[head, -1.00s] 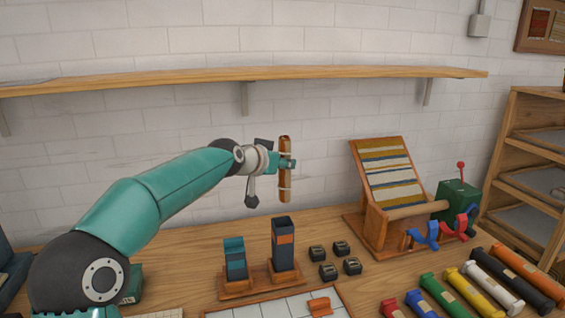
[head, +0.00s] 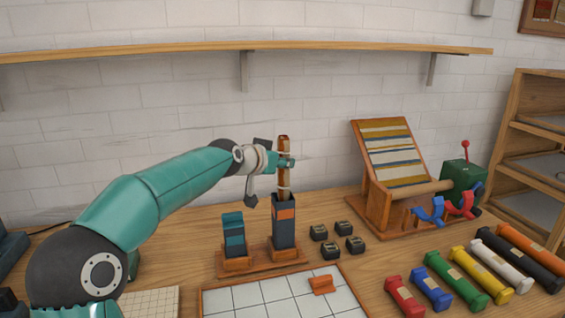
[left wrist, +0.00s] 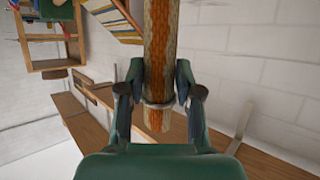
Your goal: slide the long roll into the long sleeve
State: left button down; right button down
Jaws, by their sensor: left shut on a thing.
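The long sleeve (head: 284,232) is a tall dark blue square tube with an orange band, standing upright in a wooden base. The roll's lower end is at the sleeve's mouth, in line with it; whether it is just inside or just above the rim I cannot tell. In the left wrist view the roll (left wrist: 160,40) passes between both fingers; the sleeve is not recognisable there. My right gripper is not in view.
A shorter teal-banded sleeve (head: 234,235) stands just left. Small black blocks (head: 330,250) lie to the right, and a gridded board (head: 250,300) with an orange piece (head: 321,284) in front. A wooden rack (head: 386,180) and several coloured rolls (head: 455,278) are further right.

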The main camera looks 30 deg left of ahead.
aim_at(281, 198)
pick_arm(q)
jog(key=shift+f+b, duration=4.35)
jog(key=shift+f, duration=0.75)
jog(key=shift+d+f, duration=0.1)
jog(key=shift+f, duration=0.1)
jog(key=c, duration=0.7)
grip_release()
jog(key=shift+s+f, duration=0.1)
jog(key=v, duration=1.2)
jog(key=shift+r, duration=0.45)
